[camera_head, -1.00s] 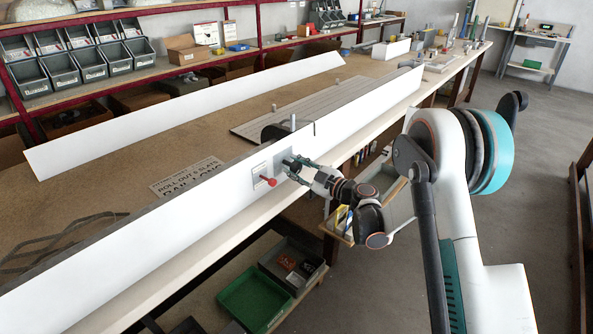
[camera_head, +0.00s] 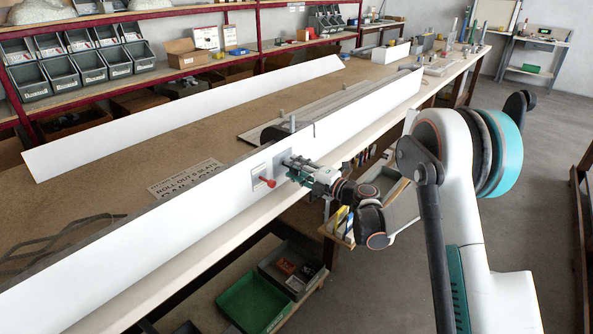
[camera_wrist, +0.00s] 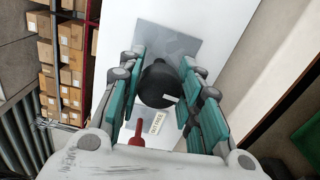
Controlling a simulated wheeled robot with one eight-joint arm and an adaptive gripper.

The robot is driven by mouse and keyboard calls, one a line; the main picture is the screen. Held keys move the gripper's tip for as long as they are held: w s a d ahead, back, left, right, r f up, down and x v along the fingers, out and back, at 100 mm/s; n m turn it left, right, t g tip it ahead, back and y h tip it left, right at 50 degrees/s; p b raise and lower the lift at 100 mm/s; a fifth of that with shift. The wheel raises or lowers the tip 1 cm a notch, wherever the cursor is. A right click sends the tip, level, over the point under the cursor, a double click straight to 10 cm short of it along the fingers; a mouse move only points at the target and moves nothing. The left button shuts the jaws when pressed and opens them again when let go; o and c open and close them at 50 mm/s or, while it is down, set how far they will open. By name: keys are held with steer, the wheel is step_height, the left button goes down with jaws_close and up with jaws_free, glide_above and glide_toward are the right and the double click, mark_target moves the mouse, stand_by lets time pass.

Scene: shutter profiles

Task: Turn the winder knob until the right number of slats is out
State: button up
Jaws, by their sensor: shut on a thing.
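The winder knob (camera_wrist: 160,84) is black and round in the wrist view, in front of a grey plate (camera_wrist: 153,42) on a white panel. My gripper (camera_wrist: 164,92) has its teal-padded fingers on both sides of the knob, shut on it. In the head view my gripper (camera_head: 290,165) reaches the front face of the white panel (camera_head: 360,112), and the knob is hidden by the fingers. A grey slatted sheet (camera_head: 312,108) lies behind the panel. A sign (camera_head: 186,178) reads "ROLL OUT" and "SLATS"; its number is too small to read surely.
A red lever (camera_head: 267,181) sticks out left of my gripper; it also shows close below the knob in the wrist view (camera_wrist: 136,133). A second long white panel (camera_head: 190,115) stands behind on the brown bench. A green bin (camera_head: 252,302) sits below.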

steer(key=n, duration=0.4)
steer(key=shift+n, duration=0.3)
steer(key=n, duration=0.3)
steer(key=shift+s+n+b, duration=0.1)
steer(key=shift+n+b, duration=0.2)
steer(key=n, duration=0.4)
steer(key=shift+n, duration=0.3)
steer(key=n, duration=0.3)
steer(key=shift+a+n, duration=0.1)
steer(key=shift+n, duration=0.2)
steer(key=n, duration=0.4)
steer(key=shift+n, duration=0.3)
steer(key=n, duration=0.3)
steer(key=shift+s+n, duration=0.1)
steer(key=shift+n, duration=0.2)
steer(key=n, duration=0.4)
steer(key=shift+n, duration=1.9)
